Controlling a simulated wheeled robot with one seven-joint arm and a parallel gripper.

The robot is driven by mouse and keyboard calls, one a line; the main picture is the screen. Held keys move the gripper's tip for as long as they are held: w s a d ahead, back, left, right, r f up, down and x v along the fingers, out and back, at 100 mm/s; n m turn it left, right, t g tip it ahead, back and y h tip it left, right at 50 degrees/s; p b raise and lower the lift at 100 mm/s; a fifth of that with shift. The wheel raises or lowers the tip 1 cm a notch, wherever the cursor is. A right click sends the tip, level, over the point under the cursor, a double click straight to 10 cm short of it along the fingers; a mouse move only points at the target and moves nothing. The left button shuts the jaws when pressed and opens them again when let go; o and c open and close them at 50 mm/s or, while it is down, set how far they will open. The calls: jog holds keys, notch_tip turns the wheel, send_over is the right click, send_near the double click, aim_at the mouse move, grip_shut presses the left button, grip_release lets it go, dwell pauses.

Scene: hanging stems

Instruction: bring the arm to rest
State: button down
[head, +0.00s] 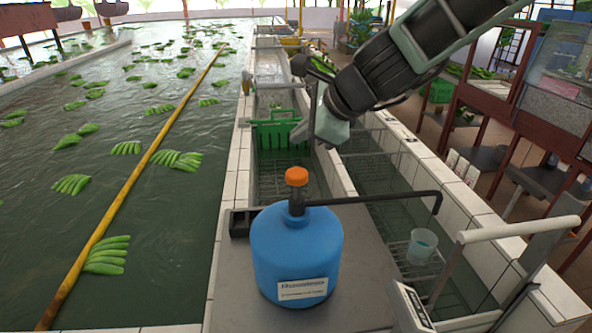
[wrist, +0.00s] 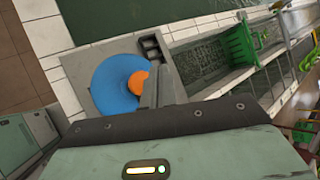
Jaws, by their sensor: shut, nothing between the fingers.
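My arm reaches in from the top right of the head view. My gripper (head: 311,141) hangs at its end, above and beyond the blue jug, apart from it. The gripper is shut and empty. In the wrist view its grey fingers (wrist: 163,85) are together and cover part of the jug behind them. The blue jug (head: 297,250) has an orange cap (head: 297,176) and stands upright on a grey ledge. It also shows in the wrist view (wrist: 110,82).
A black pipe (head: 385,196) runs right from the jug's neck, above a pale cup (head: 421,246). A green crate (head: 277,134) sits in the narrow trough behind. A white rail (head: 520,230) stands at right. Green banana bunches (head: 178,160) float in the large pool at left.

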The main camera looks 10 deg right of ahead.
jog(key=s+a+f+n+g+h+b, duration=0.1)
jog(key=s+f+n+g+b, duration=0.25)
jog(key=s+f+n, duration=0.45)
jog(key=s+f+n+g+b, duration=0.2)
jog(key=s+f+n+b, duration=0.4)
jog(key=s, duration=0.5)
jog(key=s+d+f+n+g+h+b, duration=0.1)
jog(key=s+d+f+n+h+b, duration=0.2)
jog(key=s+d+f+n, duration=0.4)
jog(key=s+n+h, duration=0.1)
jog(key=s+n, duration=0.2)
jog(key=n, duration=0.2)
jog(key=shift+d+f+h, duration=0.3)
jog(key=shift+d+f, duration=0.05)
